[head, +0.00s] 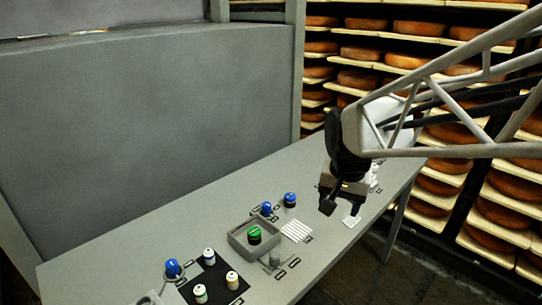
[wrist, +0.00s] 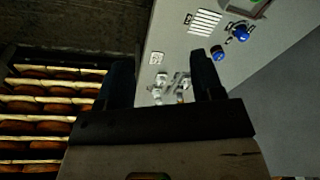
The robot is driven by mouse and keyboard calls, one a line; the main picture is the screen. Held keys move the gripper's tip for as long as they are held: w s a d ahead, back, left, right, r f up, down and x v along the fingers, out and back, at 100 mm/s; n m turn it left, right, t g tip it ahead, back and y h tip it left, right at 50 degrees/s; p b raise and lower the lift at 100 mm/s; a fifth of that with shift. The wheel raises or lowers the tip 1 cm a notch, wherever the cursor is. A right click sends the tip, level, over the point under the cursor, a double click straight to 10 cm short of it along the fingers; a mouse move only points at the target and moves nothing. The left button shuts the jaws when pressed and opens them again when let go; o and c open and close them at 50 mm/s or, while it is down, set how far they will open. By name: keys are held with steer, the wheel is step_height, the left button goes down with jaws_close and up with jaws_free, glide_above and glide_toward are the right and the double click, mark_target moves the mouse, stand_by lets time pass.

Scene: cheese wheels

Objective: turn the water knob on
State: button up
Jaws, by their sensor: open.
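My gripper (head: 343,202) hangs above the right end of the grey table, open and with nothing visible between its fingers. In the wrist view the fingers of the gripper (wrist: 163,75) stand apart, with small metallic fittings (wrist: 160,82) on the table beyond them. Two blue knobs stand on the table left of the gripper: a nearer-right blue knob (head: 290,199) and another blue knob (head: 266,208). They also show in the wrist view, as one blue knob (wrist: 218,53) and a second blue knob (wrist: 240,32). I cannot tell which knob is for water; labels are too small to read.
A grey tray (head: 235,243) holds a green-topped knob (head: 254,232). White strips (head: 297,231) lie beside it. Another blue knob (head: 173,268) and several jars on a black mat (head: 215,283) are at left. A white plate (head: 351,221) lies below my gripper. Cheese shelves (head: 440,190) stand behind.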

steer(key=w+a+f+m+g, duration=0.1)
steer(key=w+a+f+m, duration=0.2)
steer(key=w, duration=0.5)
steer(key=w+a+f+m, duration=0.1)
steer(key=w+a+f, duration=0.3)
steer(key=w, duration=0.5)
steer(key=m, duration=0.3)
glide_above(267, 204)
steer(key=shift+g, duration=0.4)
step_height(267, 204, down, 10)
steer(key=shift+f, duration=0.25)
steer(key=shift+w+f, duration=0.1)
steer(key=shift+f, duration=0.05)
steer(key=shift+f, duration=3.9)
steer(key=shift+c, duration=0.4)
steer(key=c, duration=0.8)
steer(key=shift+c, duration=0.2)
